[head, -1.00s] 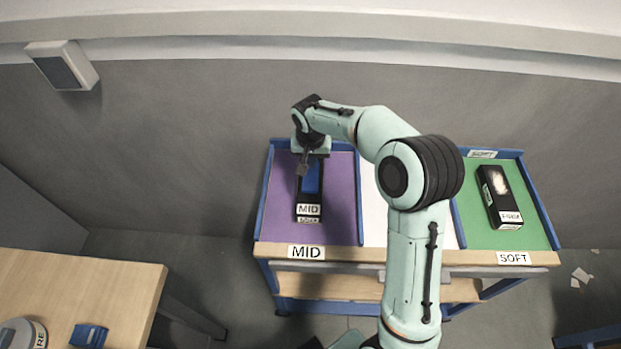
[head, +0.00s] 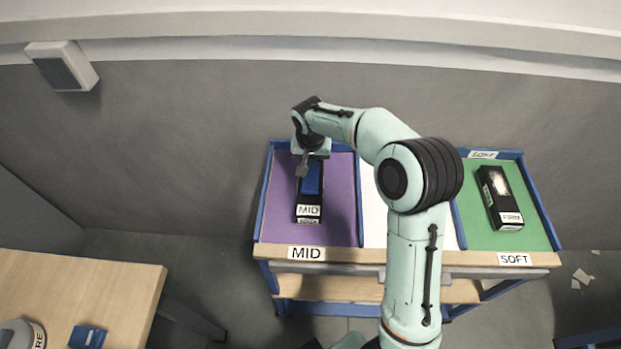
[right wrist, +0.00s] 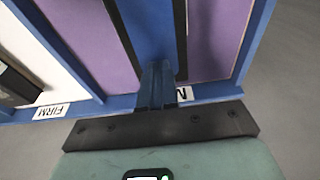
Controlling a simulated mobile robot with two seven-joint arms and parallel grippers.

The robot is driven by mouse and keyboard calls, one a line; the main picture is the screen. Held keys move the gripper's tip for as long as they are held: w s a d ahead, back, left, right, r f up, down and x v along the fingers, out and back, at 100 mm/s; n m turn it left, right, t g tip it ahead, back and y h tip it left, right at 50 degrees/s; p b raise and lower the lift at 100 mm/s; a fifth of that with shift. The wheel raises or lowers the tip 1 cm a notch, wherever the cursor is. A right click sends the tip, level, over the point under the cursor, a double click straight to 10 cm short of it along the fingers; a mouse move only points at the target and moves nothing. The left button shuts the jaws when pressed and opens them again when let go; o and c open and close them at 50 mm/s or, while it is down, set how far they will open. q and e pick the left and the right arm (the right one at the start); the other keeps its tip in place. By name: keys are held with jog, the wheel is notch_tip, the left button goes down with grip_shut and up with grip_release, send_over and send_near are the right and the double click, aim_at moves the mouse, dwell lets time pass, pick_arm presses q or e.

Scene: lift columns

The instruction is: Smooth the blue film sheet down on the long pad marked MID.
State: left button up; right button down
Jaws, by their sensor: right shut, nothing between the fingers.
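The long black pad marked MID (head: 309,219) lies on the purple section of the tray table. The blue film sheet (head: 313,178) lies along its top; it also shows in the right wrist view (right wrist: 150,28), with the pad's dark edges on both sides. My right gripper (head: 302,171) is shut and empty, pointing down over the sheet's far part. In the right wrist view its closed fingers (right wrist: 158,84) overlap the sheet; whether they touch it I cannot tell. My wrist hides the far end of pad and sheet. My left gripper is not in view.
A black pad (head: 488,201) with a pale patch lies on the green SOFT section (head: 535,235). My right arm covers much of the white middle section. Blue rims (head: 266,195) border the sections. A wooden table (head: 125,280) at lower left holds a blue item (head: 88,337).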

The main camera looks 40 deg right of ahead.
dwell(0.4)
jog(key=shift+w+d+p+v, duration=0.15)
jog(key=shift+p+v, duration=0.3)
jog(key=shift+v, duration=0.4)
jog(key=shift+w+d+p+v, duration=0.1)
jog(key=shift+p+v, duration=0.3)
jog(key=shift+v, duration=0.45)
jog(key=shift+w+d+p+v, duration=0.15)
jog(key=shift+p+v, duration=0.3)
jog(key=shift+v, duration=0.4)
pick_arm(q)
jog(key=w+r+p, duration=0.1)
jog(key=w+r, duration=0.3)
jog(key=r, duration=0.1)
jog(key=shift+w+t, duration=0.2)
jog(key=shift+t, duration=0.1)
pick_arm(e)
jog(key=v, duration=0.3)
jog(key=shift+w+d+r, duration=0.15)
jog(key=shift+w+r, duration=0.1)
jog(key=shift+w, duration=0.05)
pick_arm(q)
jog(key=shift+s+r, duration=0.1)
pick_arm(e)
jog(key=shift+s, duration=0.1)
